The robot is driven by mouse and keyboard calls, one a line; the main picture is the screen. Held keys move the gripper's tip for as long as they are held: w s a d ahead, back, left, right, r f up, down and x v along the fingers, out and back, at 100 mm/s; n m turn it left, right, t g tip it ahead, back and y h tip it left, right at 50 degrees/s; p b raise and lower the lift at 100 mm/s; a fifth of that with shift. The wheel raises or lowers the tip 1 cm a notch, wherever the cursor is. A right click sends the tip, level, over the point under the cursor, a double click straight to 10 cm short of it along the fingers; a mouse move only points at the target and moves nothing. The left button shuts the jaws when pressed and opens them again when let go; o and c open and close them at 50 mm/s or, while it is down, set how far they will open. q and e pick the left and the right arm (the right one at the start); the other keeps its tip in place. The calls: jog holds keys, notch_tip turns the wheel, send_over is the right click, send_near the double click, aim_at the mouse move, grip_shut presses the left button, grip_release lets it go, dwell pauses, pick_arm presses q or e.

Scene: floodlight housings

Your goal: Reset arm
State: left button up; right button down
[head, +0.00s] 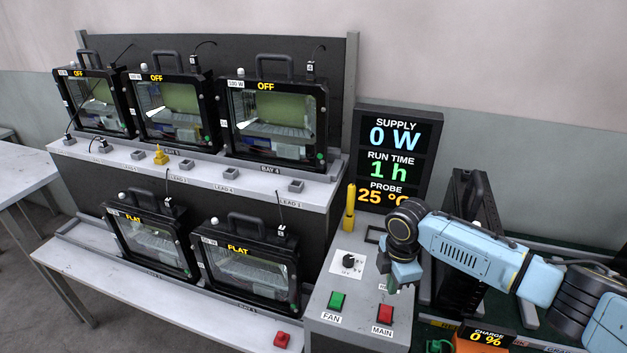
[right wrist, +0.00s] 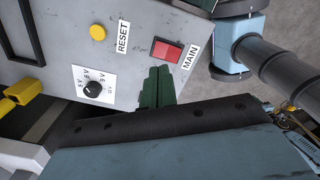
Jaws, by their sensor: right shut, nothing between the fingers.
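My right gripper (head: 388,284) is shut and empty. In the head view it hangs over the grey control box (head: 325,321), above and behind the red MAIN switch (head: 385,314). In the right wrist view the closed green fingers (right wrist: 157,88) point at the panel, between the black knob (right wrist: 92,89) and the red MAIN switch (right wrist: 168,51). The yellow RESET button (right wrist: 98,33) shows there too. Whether the fingertips touch the panel I cannot tell. My left gripper is not in view.
Floodlight housings stand in two rows, with an upper OFF one (head: 270,115) and a lower FLAT one (head: 245,265). A yellow probe (head: 349,208) stands upright beside the control box. A display (head: 393,155) reads 0 W, 1 h and 25 °C. A green FAN switch (head: 337,301) is left of MAIN.

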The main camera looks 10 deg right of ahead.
jog(key=s+a+f+m+t+y, duration=0.2)
jog(key=s+a+f+m+y, duration=0.15)
jog(key=s+a, duration=1.1)
jog(key=s+d+r+m+t+h, duration=0.1)
jog(key=s+d+r+m+h, duration=0.1)
jog(key=s+d+m, duration=0.3)
jog(key=s+d+r+m+t+h, duration=0.1)
jog(key=s+d+r+m, duration=0.15)
jog(key=s+m, duration=0.45)
notch_tip(320, 180, down, 29)
jog(key=s+g+b, duration=0.1)
jog(key=g+b, duration=0.1)
jog(key=b, duration=0.3)
jog(key=s+d+f+g+b, duration=0.1)
jog(key=s+d+f+b, duration=0.1)
jog(key=s+f, duration=1.5)
notch_tip(320, 180, down, 2)
jog(key=shift+d+f+b, duration=0.1)
jog(key=shift+d+b, duration=0.25)
jog(key=shift+b, duration=0.45)
